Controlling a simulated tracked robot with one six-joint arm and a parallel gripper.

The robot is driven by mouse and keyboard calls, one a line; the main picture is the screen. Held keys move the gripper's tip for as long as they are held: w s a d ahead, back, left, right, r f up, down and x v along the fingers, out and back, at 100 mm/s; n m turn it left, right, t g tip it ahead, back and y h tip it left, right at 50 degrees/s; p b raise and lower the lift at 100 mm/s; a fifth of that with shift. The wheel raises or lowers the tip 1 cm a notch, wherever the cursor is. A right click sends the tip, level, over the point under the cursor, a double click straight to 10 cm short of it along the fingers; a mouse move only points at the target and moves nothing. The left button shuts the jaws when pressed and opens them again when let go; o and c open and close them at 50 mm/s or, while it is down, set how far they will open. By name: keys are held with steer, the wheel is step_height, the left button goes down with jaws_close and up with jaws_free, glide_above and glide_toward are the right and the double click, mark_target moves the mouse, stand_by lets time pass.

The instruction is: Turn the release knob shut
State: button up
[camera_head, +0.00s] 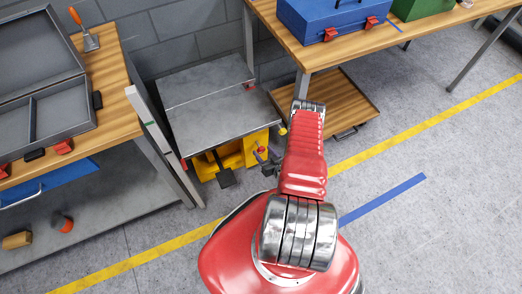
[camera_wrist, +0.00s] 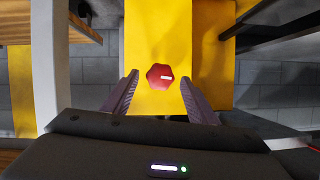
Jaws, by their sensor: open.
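My gripper (camera_wrist: 160,82) is open and empty, with one dark finger on each side of the knob. Gaps show between the fingers and the knob, and I cannot tell how far the knob is in depth. In the head view my gripper (camera_head: 268,158) is beside the yellow body (camera_head: 232,158) under a grey flat top (camera_head: 205,100).
A wooden bench (camera_head: 112,125) with an open grey case (camera_head: 45,85) stands at left. A wooden table with a blue toolbox (camera_head: 325,15) is at the back right, above a low wooden board (camera_head: 345,100). The floor at right is clear.

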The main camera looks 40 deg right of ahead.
mark_target(259, 146)
steer(key=shift+x, duration=1.45)
steer(key=shift+c, duration=0.7)
steer(key=c, duration=0.9)
